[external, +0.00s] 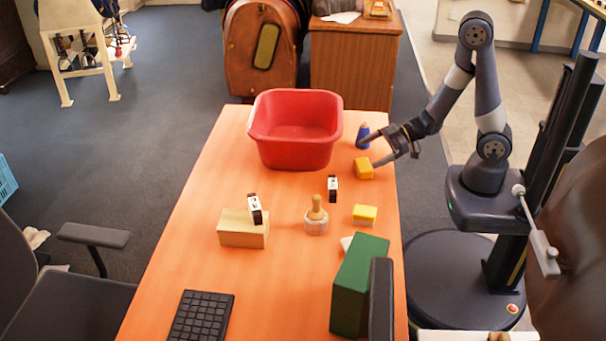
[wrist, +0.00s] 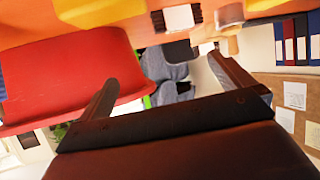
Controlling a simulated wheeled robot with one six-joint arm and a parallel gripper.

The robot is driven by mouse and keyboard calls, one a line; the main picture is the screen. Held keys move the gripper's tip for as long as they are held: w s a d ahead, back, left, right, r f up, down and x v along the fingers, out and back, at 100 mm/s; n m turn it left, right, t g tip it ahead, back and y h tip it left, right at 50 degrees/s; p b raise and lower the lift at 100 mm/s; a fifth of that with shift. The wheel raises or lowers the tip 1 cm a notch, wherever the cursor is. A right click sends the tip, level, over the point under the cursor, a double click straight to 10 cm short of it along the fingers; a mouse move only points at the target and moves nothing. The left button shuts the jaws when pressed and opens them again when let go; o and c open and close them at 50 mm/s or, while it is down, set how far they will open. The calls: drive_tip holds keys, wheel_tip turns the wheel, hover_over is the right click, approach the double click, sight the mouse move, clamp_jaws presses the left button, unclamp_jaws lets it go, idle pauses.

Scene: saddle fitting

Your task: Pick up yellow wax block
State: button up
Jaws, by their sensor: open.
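A plain yellow block (external: 364,169), which looks like the yellow wax block, lies on the orange table near its right edge, just right of the red tub. It also shows at the top edge of the wrist view (wrist: 100,11), partly cut off. My gripper (external: 370,152) is open with nothing between its fingers. It is close beside the block, with one fingertip near the block's right side; I cannot tell whether they touch. In the wrist view both fingers (wrist: 162,72) are spread, and the block lies outside the gap between them.
A red tub (external: 297,145) stands left of the block, and a blue spool (external: 363,137) just behind it. A second yellow block with a paler side (external: 364,215), a wooden-handled tool (external: 316,218), a black-and-white piece (external: 332,189) and a green box (external: 357,290) stand nearer the front.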

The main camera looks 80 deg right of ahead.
sight(366, 164)
drive_tip(key=shift+m+t+h, duration=0.3)
drive_tip(key=shift+m+h, duration=0.4)
drive_tip(key=s+d+f+b, duration=0.1)
drive_tip(key=s, duration=0.1)
drive_tip(key=s+d+f+b, duration=0.1)
drive_tip(key=s+d+f, duration=0.1)
drive_tip(key=s+d+f+b, duration=0.1)
drive_tip(key=s+d, duration=0.1)
drive_tip(key=shift+s+d+f+b, duration=0.1)
drive_tip(key=shift+d+f+b, duration=0.1)
drive_tip(key=shift+b, duration=0.15)
drive_tip(key=shift+s+d+f, duration=0.1)
drive_tip(key=shift+s+d, duration=0.05)
drive_tip(key=shift+s, duration=0.25)
drive_tip(key=shift+b+x, duration=0.9)
drive_tip(key=shift+x, duration=4.45)
drive_tip(key=c, duration=1.1)
